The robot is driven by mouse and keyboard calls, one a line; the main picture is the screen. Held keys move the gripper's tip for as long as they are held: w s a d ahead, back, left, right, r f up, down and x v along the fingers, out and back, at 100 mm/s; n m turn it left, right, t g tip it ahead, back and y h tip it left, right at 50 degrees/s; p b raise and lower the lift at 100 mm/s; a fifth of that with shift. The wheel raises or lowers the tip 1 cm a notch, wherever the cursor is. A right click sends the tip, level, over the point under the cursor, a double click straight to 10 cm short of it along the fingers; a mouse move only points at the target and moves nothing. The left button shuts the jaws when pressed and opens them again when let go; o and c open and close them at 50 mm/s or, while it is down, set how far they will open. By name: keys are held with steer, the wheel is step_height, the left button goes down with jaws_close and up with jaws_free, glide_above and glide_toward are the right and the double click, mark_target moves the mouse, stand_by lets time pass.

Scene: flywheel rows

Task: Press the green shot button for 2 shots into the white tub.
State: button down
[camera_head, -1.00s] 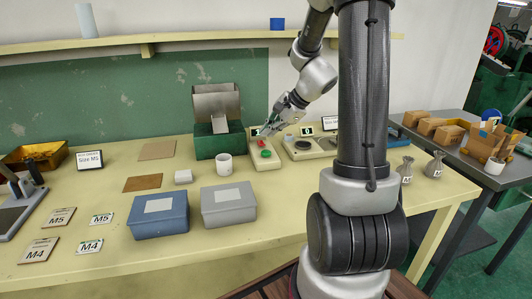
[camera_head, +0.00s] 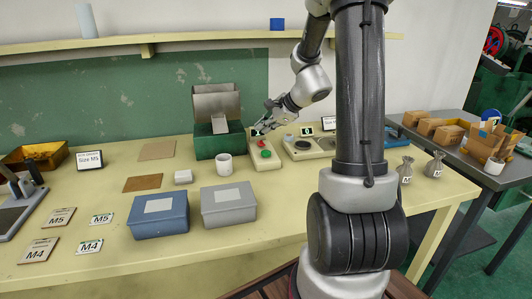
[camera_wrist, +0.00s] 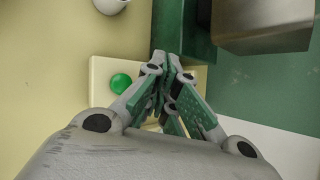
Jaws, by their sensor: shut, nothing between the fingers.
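The green shot button (camera_head: 266,154) sits on a cream control box (camera_head: 268,164), in front of a red button (camera_head: 261,144). The green button also shows in the wrist view (camera_wrist: 120,83), left of the fingers. The white tub (camera_head: 224,165) stands upright on the table left of the control box; part of it shows at the top of the wrist view (camera_wrist: 112,4). What is inside it cannot be seen. My gripper (camera_head: 257,131) is shut and empty, above the back end of the control box, apart from the green button. In the wrist view its closed fingertips (camera_wrist: 166,57) point away from me.
A green dispenser (camera_head: 206,147) with a metal hopper (camera_head: 216,102) stands behind the tub. A scale (camera_head: 302,149) is right of the control box. Blue (camera_head: 160,226) and grey (camera_head: 229,211) lidded boxes stand in front.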

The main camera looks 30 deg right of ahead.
mark_target(264, 153)
steer(key=shift+f, duration=2.95)
steer(key=shift+f, duration=0.15)
steer(key=shift+f, duration=0.25)
steer(key=shift+f, duration=0.5)
steer(key=shift+r, duration=0.95)
steer(key=shift+r, duration=2.5)
